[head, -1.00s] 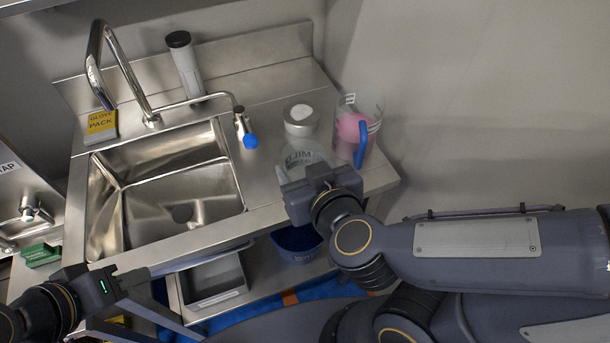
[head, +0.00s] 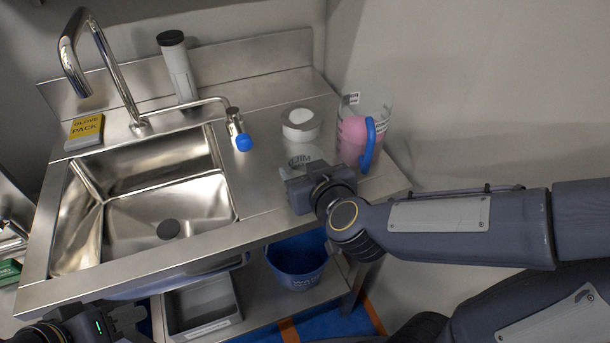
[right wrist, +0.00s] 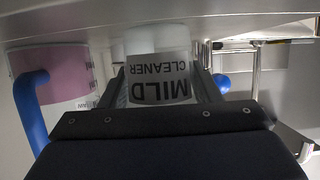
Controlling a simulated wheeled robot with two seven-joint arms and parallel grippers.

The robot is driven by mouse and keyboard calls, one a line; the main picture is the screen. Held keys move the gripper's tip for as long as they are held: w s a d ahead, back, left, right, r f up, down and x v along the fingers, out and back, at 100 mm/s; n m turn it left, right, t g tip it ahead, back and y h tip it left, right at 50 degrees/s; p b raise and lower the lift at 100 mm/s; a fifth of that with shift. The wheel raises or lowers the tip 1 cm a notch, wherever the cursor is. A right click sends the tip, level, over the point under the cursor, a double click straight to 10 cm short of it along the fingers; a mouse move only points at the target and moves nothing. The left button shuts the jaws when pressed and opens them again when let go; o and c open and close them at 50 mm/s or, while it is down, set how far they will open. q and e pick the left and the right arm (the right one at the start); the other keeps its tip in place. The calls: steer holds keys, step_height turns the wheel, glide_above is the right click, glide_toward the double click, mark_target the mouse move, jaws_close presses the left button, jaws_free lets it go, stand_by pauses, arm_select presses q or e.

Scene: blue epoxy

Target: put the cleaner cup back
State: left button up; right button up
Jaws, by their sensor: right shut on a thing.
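The cleaner cup (head: 304,157) is clear with a "MILD CLEANER" label and sits over the right part of the steel counter, close to the front edge. In the right wrist view the cup (right wrist: 160,85) appears upside down between my fingers. My right gripper (head: 303,180) is shut on it and hides its near side in the head view. I cannot tell whether its base touches the counter. My left gripper (head: 125,318) is low at the left, below the counter front, and its finger state is unclear.
A pink-filled jug (head: 352,140) with a blue handle stands just right of the cup. A white-topped round tub (head: 301,122) stands behind it. The sink (head: 165,215) lies left, with a faucet (head: 110,75). A blue bucket (head: 297,260) and grey bin (head: 203,305) are below.

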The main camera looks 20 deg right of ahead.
steer(key=shift+f, duration=0.15)
steer(key=o, duration=1)
steer(key=shift+o, duration=0.2)
